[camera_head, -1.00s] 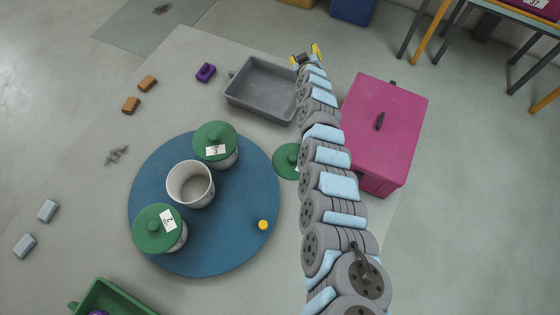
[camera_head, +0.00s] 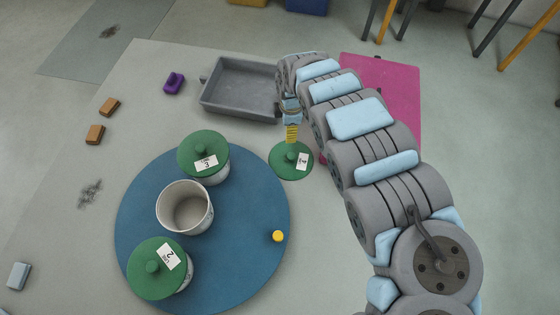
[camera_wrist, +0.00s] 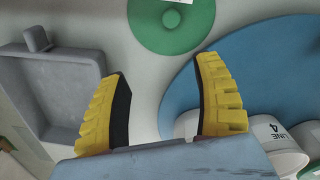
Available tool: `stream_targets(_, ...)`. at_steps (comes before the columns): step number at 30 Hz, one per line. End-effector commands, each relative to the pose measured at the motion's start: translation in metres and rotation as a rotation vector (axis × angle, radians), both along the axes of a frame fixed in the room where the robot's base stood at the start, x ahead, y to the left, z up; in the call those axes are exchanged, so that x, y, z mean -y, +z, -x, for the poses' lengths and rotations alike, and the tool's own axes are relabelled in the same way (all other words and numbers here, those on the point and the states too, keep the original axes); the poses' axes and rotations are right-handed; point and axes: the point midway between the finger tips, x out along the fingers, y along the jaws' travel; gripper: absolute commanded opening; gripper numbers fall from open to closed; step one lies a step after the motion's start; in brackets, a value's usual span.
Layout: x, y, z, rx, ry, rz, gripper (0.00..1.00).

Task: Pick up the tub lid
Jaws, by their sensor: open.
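My gripper (camera_head: 292,140) hangs just above the lid's far side in the head view. In the wrist view my gripper (camera_wrist: 160,100) has its two yellow fingers spread apart with nothing between them. An open white tub (camera_head: 184,207) stands on the blue mat (camera_head: 240,225).
Two tubs with green lids, one at the back (camera_head: 203,154) and one at the front (camera_head: 157,268), flank the open tub. A grey tray (camera_head: 240,88) lies behind the lid. A yellow knob (camera_head: 278,236) sits on the mat.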

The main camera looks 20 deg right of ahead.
Motion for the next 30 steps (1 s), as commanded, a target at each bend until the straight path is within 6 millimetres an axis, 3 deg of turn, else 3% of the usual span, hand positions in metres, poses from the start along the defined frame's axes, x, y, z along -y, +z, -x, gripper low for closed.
stream_targets(3, 0.010, -0.006, 0.016, -0.045, 0.013, 0.017, 0.67)
stream_targets(6, 0.012, -0.014, 0.020, -0.056, 0.016, 0.019, 0.67)
stream_targets(23, 0.010, -0.108, 0.018, -0.050, 0.016, 0.017, 0.67)
stream_targets(30, 0.012, -0.125, 0.018, -0.050, 0.015, 0.018, 0.67)
